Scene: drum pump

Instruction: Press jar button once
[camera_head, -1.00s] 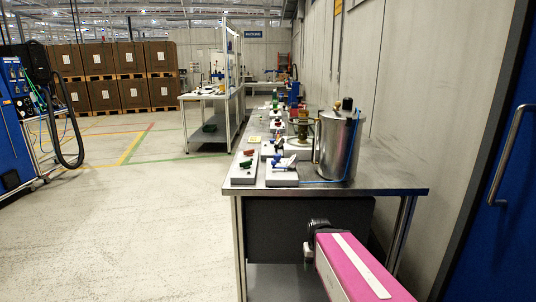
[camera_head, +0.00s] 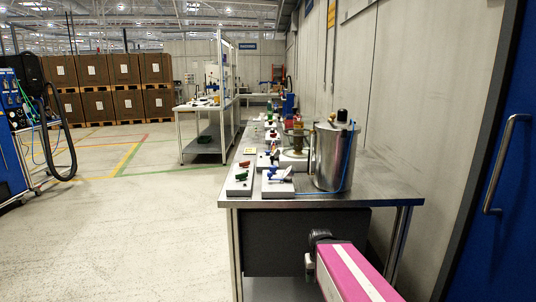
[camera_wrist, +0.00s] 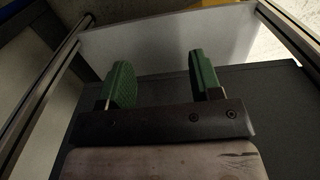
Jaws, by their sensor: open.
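A metal jar (camera_head: 333,157) stands upright at the right side of the near steel workbench (camera_head: 385,191). A dark knob (camera_head: 342,115) sits on its lid, and a thin blue line runs down its right side. Which part is the jar's button is too small to tell. My gripper (camera_wrist: 160,82) is open in the wrist view, with green pads apart and nothing between them. In the head view my pink arm is at the bottom, below the bench top and in front of it; the fingertips are not clear there.
Left of the jar are a blue-handled valve block (camera_head: 279,176), a block with a green lever (camera_head: 240,177) and a brass-coloured device (camera_head: 297,141). A dark panel (camera_head: 300,241) hangs under the bench top.

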